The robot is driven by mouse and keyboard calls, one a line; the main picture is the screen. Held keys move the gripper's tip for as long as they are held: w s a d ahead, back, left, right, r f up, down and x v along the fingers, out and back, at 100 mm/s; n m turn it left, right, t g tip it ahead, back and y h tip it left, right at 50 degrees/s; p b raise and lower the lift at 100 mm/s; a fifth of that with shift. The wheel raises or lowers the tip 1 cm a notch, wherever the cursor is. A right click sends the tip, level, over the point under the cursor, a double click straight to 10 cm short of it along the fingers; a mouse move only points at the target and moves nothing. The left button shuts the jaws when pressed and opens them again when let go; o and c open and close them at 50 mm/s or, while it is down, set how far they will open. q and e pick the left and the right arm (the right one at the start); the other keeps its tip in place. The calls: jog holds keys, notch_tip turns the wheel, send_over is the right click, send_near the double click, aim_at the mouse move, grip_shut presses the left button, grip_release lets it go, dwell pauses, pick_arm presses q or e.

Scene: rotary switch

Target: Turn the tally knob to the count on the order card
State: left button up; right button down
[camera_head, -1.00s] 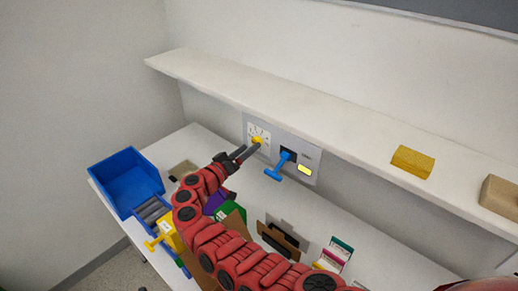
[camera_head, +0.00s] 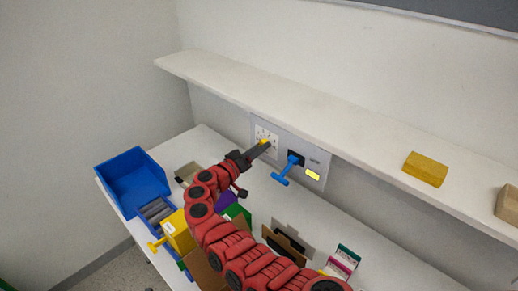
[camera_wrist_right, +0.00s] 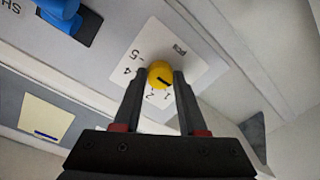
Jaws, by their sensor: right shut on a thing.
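The yellow tally knob (camera_wrist_right: 160,74) sits on a white dial plate (camera_wrist_right: 183,55) with printed numbers. It also shows on the wall panel in the head view (camera_head: 265,142). My right gripper (camera_wrist_right: 161,80) is shut on the knob, one finger on each side. It shows in the head view too (camera_head: 262,146). The knob's black mark points to the lower right in the wrist view, towards the side of the 1. The 1, 2, 4 and 5 are readable; other numbers are covered. No order card can be identified for sure. My left gripper is not in view.
A blue lever (camera_head: 286,169) and a yellow label (camera_head: 312,175) are right of the dial. The shelf (camera_head: 300,110) juts out above, holding a yellow block (camera_head: 425,168). A blue bin (camera_head: 130,182) and boxes stand on the table. A pale card (camera_wrist_right: 45,116) shows in the wrist view.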

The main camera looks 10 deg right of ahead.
jog(key=shift+m, duration=0.3)
jog(key=shift+w+f+m+h+b, duration=0.1)
jog(key=shift+m+h+b, duration=0.1)
jog(key=shift+m+b, duration=2.85)
jog(key=shift+f+m+h+b, duration=0.15)
jog(key=shift+m+b, duration=1.85)
jog(key=shift+m, duration=2.05)
jog(key=shift+r, duration=0.1)
jog(key=shift+c, duration=2.3)
grip_release()
